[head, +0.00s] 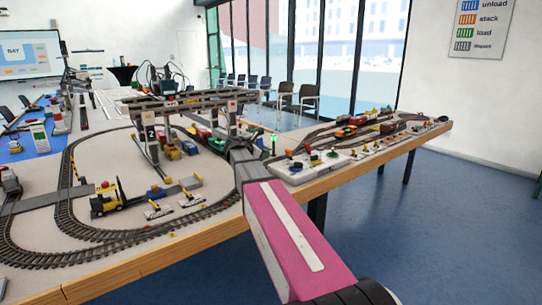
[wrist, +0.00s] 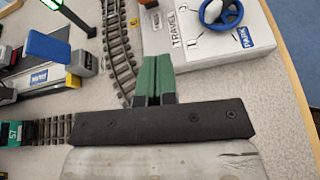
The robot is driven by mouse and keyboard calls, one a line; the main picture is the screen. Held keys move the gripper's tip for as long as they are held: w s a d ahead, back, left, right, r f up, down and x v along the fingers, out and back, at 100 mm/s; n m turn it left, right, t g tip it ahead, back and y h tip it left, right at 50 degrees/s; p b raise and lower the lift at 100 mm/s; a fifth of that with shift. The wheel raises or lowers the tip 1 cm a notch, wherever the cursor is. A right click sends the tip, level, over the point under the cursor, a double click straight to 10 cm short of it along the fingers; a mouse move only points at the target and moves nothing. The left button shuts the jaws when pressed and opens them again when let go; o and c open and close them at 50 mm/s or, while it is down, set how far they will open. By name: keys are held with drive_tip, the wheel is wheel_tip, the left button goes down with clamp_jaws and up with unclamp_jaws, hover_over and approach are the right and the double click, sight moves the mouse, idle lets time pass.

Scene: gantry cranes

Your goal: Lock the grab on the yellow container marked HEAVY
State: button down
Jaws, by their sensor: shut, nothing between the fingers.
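My gripper (wrist: 153,82) shows in the wrist view with its green fingers closed together, above the table next to a curved track. In the head view my pink arm reaches over the table edge and the fingers cannot be made out. A grey gantry crane (head: 190,99) stands over the tracks left of my arm in the head view. Small coloured loads lie beneath it, but they are too small to tell which is the yellow container marked HEAVY. The grab and its lock cannot be made out.
In the wrist view a white control box (wrist: 205,38) marked TRAVEL and PARK carries a blue wheel (wrist: 221,12). A blue lever (wrist: 48,45) stands at the left. A yellow forklift (head: 108,199) sits inside the track loop. Blue floor (head: 430,220) is clear at right.

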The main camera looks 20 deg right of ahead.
drive_tip(key=shift+a+n, duration=0.6)
drive_tip(key=shift+a, duration=0.45)
approach(288, 153)
drive_tip(key=f, duration=0.1)
drive_tip(key=d+f, duration=0.1)
drive_tip(key=w+f, duration=0.1)
drive_tip(key=f, duration=0.1)
drive_tip(key=shift+d+f, duration=0.1)
drive_tip(key=shift+d, duration=0.3)
drive_tip(key=d, duration=0.1)
drive_tip(key=w+d+r, duration=0.1)
drive_tip(key=shift+d+r, duration=0.1)
drive_tip(key=shift+d, duration=0.3)
drive_tip(key=shift+w+d+r, duration=0.1)
drive_tip(key=shift+d+r, duration=0.1)
drive_tip(key=shift+d, duration=0.2)
